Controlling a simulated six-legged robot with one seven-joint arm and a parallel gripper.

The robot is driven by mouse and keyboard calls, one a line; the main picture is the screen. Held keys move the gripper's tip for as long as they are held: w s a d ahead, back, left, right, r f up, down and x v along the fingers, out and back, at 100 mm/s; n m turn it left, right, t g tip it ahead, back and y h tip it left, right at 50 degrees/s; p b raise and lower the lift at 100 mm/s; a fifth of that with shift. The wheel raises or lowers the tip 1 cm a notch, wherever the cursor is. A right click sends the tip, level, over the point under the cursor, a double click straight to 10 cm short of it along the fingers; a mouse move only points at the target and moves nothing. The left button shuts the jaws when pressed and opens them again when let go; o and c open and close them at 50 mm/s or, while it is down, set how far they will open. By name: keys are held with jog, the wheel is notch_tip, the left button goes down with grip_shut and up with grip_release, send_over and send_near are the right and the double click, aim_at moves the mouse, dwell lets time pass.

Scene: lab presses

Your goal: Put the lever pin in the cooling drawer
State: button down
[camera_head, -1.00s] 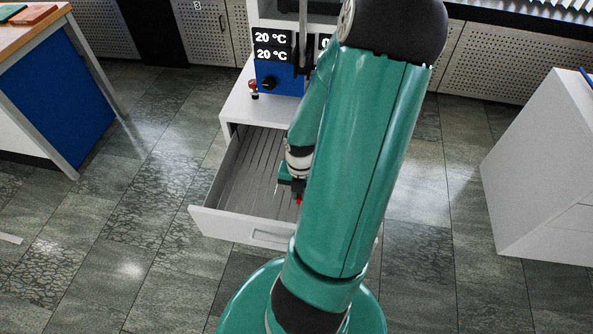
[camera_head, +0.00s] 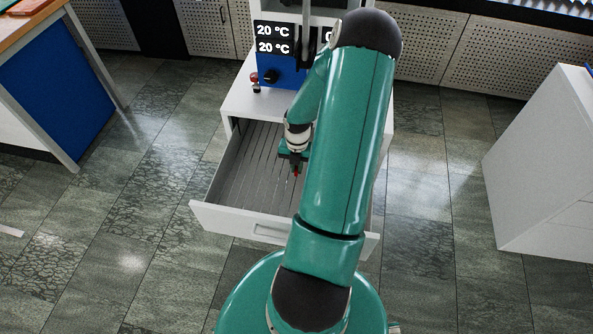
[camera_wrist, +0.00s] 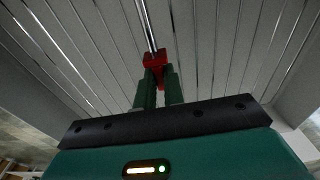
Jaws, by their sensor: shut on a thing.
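The lever pin (camera_wrist: 148,24) shows in the wrist view as a thin shiny metal rod pointing away from a red part between my fingertips. My gripper (camera_wrist: 157,78) is shut on it. The cooling drawer (camera_head: 226,218) is pulled open below the press, with a white front and a grey ribbed floor. In the head view my gripper (camera_head: 296,170) is over the drawer, in its right part, pointing down with a red spot at its tip. The wrist view shows the ribbed floor ahead. My arm hides the drawer's right part. I cannot tell whether the pin touches the floor.
The press's blue panel (camera_head: 280,70) with temperature displays and a red knob (camera_head: 254,82) stands behind the drawer. A blue-sided table (camera_head: 55,95) is at left, a white cabinet (camera_head: 535,170) at right. The drawer's left part looks empty.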

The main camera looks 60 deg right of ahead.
jog(key=shift+w+d+f, duration=0.25)
jog(key=shift+d+f, duration=0.05)
jog(key=shift+f, duration=0.2)
jog(key=shift+d+f, duration=0.1)
jog(key=shift+f, duration=1.5)
jog(key=shift+f, duration=0.15)
jog(key=c, duration=1.5)
grip_release()
